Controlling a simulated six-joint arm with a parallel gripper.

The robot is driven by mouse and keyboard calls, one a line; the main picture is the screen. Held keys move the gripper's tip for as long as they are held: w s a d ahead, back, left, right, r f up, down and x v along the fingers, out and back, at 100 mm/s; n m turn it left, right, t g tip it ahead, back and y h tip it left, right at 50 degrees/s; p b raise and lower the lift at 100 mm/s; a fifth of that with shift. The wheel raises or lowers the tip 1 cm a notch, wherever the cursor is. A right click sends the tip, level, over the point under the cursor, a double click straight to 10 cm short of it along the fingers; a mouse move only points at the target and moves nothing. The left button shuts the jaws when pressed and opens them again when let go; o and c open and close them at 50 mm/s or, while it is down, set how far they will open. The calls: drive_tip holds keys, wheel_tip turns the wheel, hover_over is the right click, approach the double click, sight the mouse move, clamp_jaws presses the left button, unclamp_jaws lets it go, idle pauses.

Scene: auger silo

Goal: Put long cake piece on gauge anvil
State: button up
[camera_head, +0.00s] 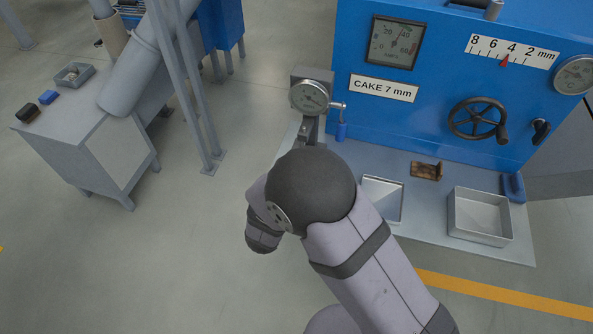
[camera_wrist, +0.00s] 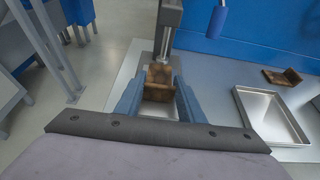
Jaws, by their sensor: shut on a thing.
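A brown cake piece (camera_wrist: 158,95) with an angled shape sits between the two blue fingers of my gripper (camera_wrist: 159,84), which is shut on it. In the wrist view the piece is just in front of and below the gauge's spindle (camera_wrist: 163,50); I cannot tell whether it touches the anvil, which is largely hidden by the piece. In the head view the dial gauge (camera_head: 309,97) stands at the bench's left end, and my arm hides the gripper and held piece. A second brown piece (camera_head: 426,171) lies on the bench and shows in the wrist view (camera_wrist: 283,76).
A shallow tray (camera_head: 382,199) and a deeper metal tray (camera_head: 480,216) stand on the bench to the right. The blue machine (camera_head: 437,105) rises behind. A blue handle (camera_wrist: 215,22) hangs right of the gauge. A grey cabinet (camera_head: 110,150) stands far left.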

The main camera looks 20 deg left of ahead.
drive_tip(key=o, duration=1.1)
drive_tip(key=shift+r, duration=0.1)
drive_tip(key=v, duration=1.2)
